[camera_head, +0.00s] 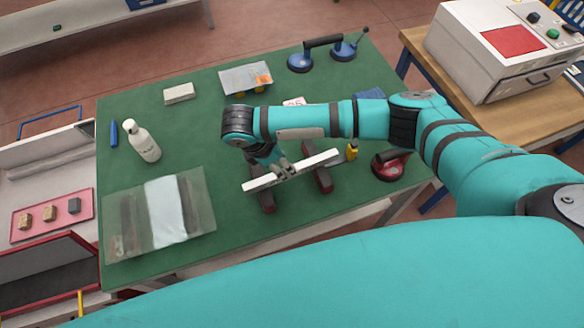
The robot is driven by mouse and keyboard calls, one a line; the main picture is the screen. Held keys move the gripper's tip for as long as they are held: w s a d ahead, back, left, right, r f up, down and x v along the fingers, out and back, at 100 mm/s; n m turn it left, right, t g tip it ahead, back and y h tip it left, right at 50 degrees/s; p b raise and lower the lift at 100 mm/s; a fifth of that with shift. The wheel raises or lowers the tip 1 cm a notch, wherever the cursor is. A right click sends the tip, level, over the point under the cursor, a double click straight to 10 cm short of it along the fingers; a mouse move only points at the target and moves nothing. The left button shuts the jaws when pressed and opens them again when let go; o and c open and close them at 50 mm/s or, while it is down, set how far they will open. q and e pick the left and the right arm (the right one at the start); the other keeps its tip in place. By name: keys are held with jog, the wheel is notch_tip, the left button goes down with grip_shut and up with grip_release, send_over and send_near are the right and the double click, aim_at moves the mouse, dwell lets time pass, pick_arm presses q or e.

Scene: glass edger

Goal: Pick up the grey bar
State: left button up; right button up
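The light grey bar (317,163) lies slantwise on or just above two dark, red-ended supports, one on the left (266,202) and one on the right (323,181). I cannot tell if it touches them. My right gripper (284,171), on the arm coming in from the right, points down at the middle of the bar. Its fingertips meet the bar there, but the hold is too small to make out. My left gripper is not in view.
On the green table (205,115) are a white bottle (145,144), a glass sheet with a white cloth (165,212), a pale block (179,93), blue suction cups (300,62), a red suction cup (391,167) and a small yellow bottle (352,151). A grey machine (500,55) stands at right.

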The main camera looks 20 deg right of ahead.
jog(key=shift+d+f, duration=0.2)
jog(key=shift+f, duration=0.35)
jog(key=shift+d+f+p, duration=0.2)
jog(key=shift+f+p, duration=0.1)
jog(key=shift+p, duration=0.05)
jog(key=p+x, duration=0.1)
jog(key=x, duration=0.2)
jog(key=shift+w+d+f, duration=0.15)
jog(key=shift+f, duration=0.15)
jog(key=shift+d+f, duration=0.1)
jog(key=shift+f, duration=0.3)
grip_shut()
